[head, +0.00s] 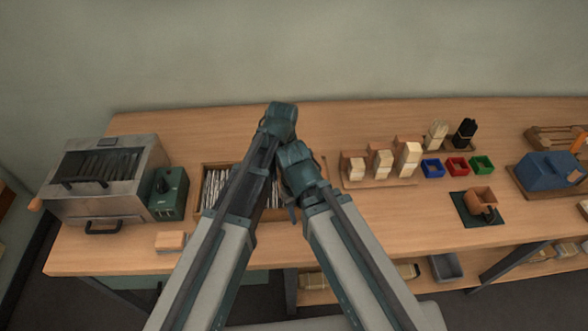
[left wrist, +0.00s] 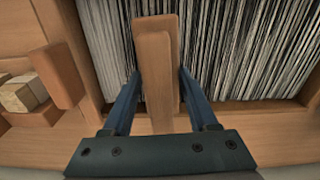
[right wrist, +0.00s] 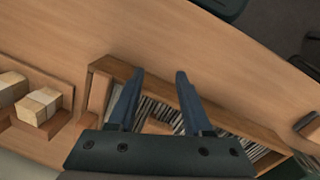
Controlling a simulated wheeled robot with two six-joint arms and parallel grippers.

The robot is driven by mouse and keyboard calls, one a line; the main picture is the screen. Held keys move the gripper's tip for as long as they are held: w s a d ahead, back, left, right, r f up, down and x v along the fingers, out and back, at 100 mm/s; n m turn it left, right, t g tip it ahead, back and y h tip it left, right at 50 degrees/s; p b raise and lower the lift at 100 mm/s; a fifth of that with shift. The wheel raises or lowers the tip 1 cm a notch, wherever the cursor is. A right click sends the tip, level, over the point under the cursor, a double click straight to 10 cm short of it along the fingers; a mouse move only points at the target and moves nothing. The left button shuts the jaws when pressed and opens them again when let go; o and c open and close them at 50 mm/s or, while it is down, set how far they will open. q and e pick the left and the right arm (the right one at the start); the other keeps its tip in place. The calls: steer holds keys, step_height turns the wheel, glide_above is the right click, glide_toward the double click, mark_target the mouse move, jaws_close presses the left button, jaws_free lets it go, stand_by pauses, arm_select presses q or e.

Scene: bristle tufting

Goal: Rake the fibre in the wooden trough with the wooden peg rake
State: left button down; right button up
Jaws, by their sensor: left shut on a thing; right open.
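The wooden trough (head: 203,170) stands at the middle of the bench, filled with pale and dark fibre (head: 212,188); my arms cover much of it. In the left wrist view, my left gripper (left wrist: 157,75) is shut on a wooden piece (left wrist: 155,60), seemingly the peg rake. It lies over the fibre (left wrist: 250,45), near the trough wall; its pegs are hidden, so I cannot tell whether they touch the fibre. My right gripper (right wrist: 159,75) is open and empty, above the trough (right wrist: 215,115). A small wooden piece (right wrist: 158,126) shows between its fingers, lower down.
A metal box (head: 105,180) and a green control box (head: 168,193) stand left of the trough. A small block (head: 171,241) lies at the front edge. Wooden blocks (head: 382,163) and coloured bins (head: 457,167) stand to the right. The back strip of bench is clear.

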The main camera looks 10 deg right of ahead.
arm_select(q)
steer(key=shift+m, duration=0.4)
steer(key=a, duration=1)
steer(key=s+a, duration=0.1)
steer(key=a, duration=0.4)
steer(key=shift+a, duration=0.35)
steer(key=shift+w+a, duration=0.15)
steer(key=shift+a, duration=3.45)
steer(key=shift+d, duration=1.75)
steer(key=shift+a, duration=0.1)
steer(key=shift+a, duration=1.7)
